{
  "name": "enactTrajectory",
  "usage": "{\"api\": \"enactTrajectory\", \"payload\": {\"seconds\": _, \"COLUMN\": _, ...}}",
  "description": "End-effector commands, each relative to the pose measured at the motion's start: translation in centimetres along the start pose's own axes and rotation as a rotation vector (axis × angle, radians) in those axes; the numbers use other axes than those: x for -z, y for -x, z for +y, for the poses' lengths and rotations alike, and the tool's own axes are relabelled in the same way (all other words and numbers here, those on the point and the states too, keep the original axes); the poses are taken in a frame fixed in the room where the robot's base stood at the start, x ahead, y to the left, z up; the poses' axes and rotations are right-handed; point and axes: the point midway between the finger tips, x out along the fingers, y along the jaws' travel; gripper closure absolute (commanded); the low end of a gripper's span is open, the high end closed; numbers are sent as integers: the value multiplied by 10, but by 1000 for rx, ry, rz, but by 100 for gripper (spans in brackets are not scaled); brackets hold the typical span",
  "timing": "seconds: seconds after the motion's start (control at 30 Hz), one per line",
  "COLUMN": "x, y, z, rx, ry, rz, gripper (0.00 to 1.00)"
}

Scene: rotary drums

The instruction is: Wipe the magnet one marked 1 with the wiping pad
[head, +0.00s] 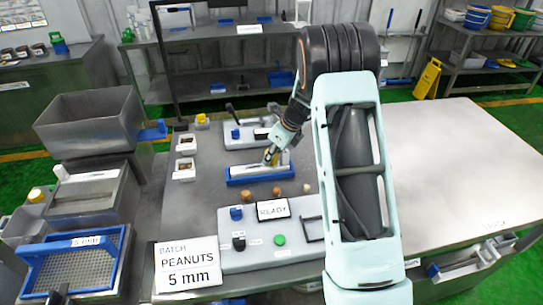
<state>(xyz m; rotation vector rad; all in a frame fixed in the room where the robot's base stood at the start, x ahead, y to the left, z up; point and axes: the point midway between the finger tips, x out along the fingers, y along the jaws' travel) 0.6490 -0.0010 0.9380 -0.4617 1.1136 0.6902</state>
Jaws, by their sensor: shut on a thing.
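My gripper (271,153) is over the blue tray (245,180) on the grey metal table. It is shut on a small yellowish thing that looks like the wiping pad, mostly hidden by the fingers. A pale grey bar (250,171) lies in the blue tray just below the fingertips; it may be a magnet, but no mark 1 can be read on it. I cannot tell whether the pad touches the bar.
A grey control panel (238,262) with a READY display (272,209) and knobs stands in front of the tray. Another grey unit with a lever (232,113) stands behind. White boxes (185,168) are at left. The table's right side (460,180) is clear.

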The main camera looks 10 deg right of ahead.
Motion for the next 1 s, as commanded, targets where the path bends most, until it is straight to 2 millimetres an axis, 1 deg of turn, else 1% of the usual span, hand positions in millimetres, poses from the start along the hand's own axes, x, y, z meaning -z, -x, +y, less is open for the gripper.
{"api": "enactTrajectory", "payload": {"seconds": 0.1, "x": 1, "y": -3, "z": 0, "rx": 0, "ry": 0, "rz": 0, "gripper": 98}}
{"api": "enactTrajectory", "payload": {"seconds": 0.27, "x": -1, "y": -2, "z": 2, "rx": 0, "ry": 0, "rz": 0, "gripper": 98}}
{"api": "enactTrajectory", "payload": {"seconds": 0.7, "x": -24, "y": -10, "z": 27, "rx": -1, "ry": 1, "rz": 1, "gripper": 98}}
{"api": "enactTrajectory", "payload": {"seconds": 0.87, "x": -27, "y": -11, "z": 30, "rx": -1, "ry": 0, "rz": 1, "gripper": 98}}
{"api": "enactTrajectory", "payload": {"seconds": 1.0, "x": -32, "y": -14, "z": 36, "rx": -2, "ry": 2, "rz": 1, "gripper": 98}}
